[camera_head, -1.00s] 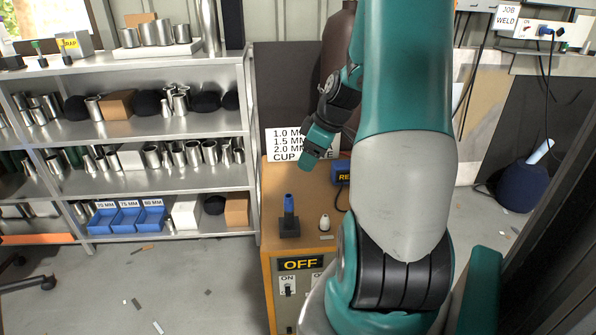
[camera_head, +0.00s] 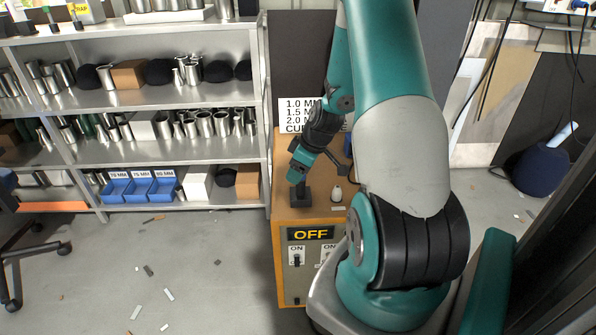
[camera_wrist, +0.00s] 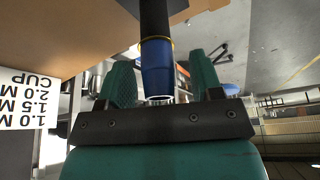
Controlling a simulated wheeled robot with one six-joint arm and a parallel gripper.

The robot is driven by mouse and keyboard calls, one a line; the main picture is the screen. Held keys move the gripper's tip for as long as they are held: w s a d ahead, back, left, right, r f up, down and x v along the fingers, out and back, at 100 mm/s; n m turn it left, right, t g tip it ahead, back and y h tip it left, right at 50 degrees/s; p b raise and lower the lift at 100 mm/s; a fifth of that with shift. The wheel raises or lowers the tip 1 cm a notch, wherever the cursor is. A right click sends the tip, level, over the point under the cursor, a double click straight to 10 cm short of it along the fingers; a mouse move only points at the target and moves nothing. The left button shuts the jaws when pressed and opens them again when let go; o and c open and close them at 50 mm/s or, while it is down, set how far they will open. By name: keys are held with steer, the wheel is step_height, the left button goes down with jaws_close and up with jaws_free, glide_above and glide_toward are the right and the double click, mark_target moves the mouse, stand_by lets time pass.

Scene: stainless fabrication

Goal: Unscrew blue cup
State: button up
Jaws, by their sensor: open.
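The blue cup (camera_wrist: 157,70) is a small blue piece with a yellowish ring, fixed on a dark torch body (camera_wrist: 154,18) in the wrist view. My gripper (camera_wrist: 162,78) is open, with one teal finger on each side of the cup and a visible gap to each. The cup's pale open end faces my palm. In the head view my gripper (camera_head: 298,176) points down over the black stand (camera_head: 301,202) on the orange cabinet; it hides the cup there.
The orange cabinet (camera_head: 289,266) has an OFF sign and switches. A white cone-shaped piece (camera_head: 336,195) stands right of the stand. A cup-size sign (camera_head: 295,104) stands behind. Shelves (camera_head: 180,101) with metal cups and blue bins (camera_head: 139,188) are at left.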

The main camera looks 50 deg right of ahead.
steer(key=c, duration=1.1)
steer(key=shift+o, duration=0.2)
steer(key=n+y, duration=0.1)
steer(key=n, duration=0.3)
steer(key=shift+a+g+p, duration=0.1)
steer(key=shift+g+p, duration=0.2)
steer(key=shift+s+a+f+n+g+y, duration=0.15)
steer(key=shift+n+g+y, duration=0.2)
steer(key=shift+n, duration=0.55)
